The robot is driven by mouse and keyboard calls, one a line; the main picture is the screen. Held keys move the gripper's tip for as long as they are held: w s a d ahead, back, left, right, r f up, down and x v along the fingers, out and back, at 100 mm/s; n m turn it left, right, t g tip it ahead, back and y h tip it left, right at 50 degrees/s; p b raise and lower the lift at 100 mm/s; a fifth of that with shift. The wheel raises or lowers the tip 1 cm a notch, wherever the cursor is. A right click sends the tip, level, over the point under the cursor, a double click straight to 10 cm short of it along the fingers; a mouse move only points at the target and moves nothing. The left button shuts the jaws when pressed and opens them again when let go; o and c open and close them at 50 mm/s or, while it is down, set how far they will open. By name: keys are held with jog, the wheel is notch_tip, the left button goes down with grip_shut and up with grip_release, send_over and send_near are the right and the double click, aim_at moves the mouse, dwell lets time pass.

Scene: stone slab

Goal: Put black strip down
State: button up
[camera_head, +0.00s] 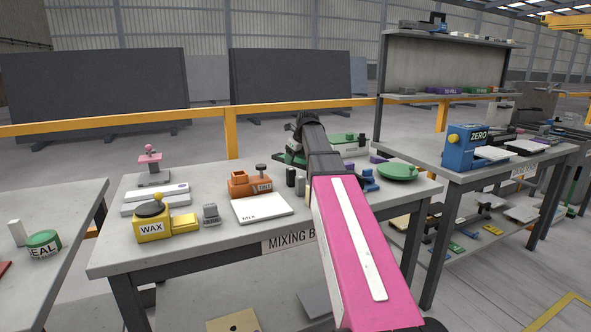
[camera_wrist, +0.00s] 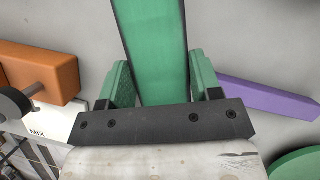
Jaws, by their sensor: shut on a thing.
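In the wrist view my gripper (camera_wrist: 158,62) has its two green fingers on either side of a long green strip (camera_wrist: 150,40), shut on it. The strip runs away from me toward the top edge and its far end is out of view. It looks green, and I see no separate black strip between the fingers. In the head view my pink and dark arm reaches over the mixing bench (camera_head: 120,245), and the fingertips are hidden behind it. Green pieces (camera_head: 290,159) show on both sides of the arm's far end.
An orange block (camera_head: 250,184), a white MIX board (camera_head: 263,208) and a yellow WAX box (camera_head: 152,228) stand left of my arm. A green round dish (camera_head: 398,171) is to the right. In the wrist view a purple bar (camera_wrist: 268,98) lies close right of the fingers.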

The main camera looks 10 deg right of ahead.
jog(key=shift+d+f, duration=0.25)
jog(key=shift+f, duration=1.9)
jog(key=shift+f, duration=0.6)
jog(key=o, duration=1.2)
jog(key=shift+r, duration=0.1)
